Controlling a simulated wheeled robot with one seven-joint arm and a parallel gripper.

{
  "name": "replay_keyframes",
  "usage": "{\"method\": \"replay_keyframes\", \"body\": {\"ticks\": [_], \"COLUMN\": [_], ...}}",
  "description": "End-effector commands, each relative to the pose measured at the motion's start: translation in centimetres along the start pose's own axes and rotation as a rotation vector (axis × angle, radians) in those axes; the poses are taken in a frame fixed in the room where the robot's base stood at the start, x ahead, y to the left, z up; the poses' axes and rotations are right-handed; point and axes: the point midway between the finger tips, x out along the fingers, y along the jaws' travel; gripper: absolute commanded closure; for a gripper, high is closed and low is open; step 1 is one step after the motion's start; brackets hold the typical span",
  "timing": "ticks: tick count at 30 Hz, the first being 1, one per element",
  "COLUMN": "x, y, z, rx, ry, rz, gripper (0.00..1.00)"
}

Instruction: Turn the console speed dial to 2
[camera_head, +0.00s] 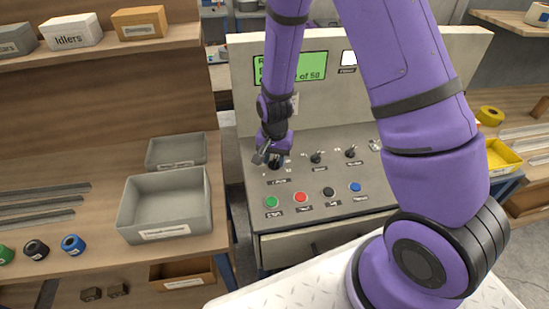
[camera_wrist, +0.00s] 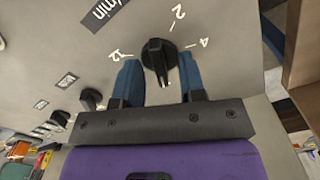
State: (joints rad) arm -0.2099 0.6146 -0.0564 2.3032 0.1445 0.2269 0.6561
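The console speed dial is a black knob, seen close up in the wrist view (camera_wrist: 158,55), with the printed marks 12, 2 and 4 around it. The narrow grip of the knob runs roughly up and down in that view; I cannot tell exactly which mark it points to. My gripper (camera_wrist: 160,80) has its two blue fingers on either side of the knob, with space between them and its narrow grip, so it looks open. In the head view my gripper (camera_head: 265,155) is at the left dial on the console panel (camera_head: 325,178), hiding part of it.
Two more black knobs (camera_head: 317,157) (camera_head: 351,152) stand to the right. Below are a green (camera_head: 271,202), red (camera_head: 302,197), black (camera_head: 329,192) and blue button (camera_head: 355,187). A green screen (camera_head: 310,68) is behind. Grey bins (camera_head: 165,205) lie on the left bench.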

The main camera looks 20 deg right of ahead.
Motion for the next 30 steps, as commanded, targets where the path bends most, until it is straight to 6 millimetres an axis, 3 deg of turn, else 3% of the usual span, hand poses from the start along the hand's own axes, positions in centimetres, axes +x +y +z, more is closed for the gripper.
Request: {"method": "replay_keyframes", "body": {"ticks": [10,15,30], "x": [0.29,0.28,0.26], "y": [-0.01,-0.01,-0.02], "z": [0.01,0.01,0.03], "rx": [0.0,0.0,-0.089], "ry": [0.0,0.0,0.0], "rz": [0.0,0.0,-0.001], "gripper": [0.63,1.0,1.0]}}
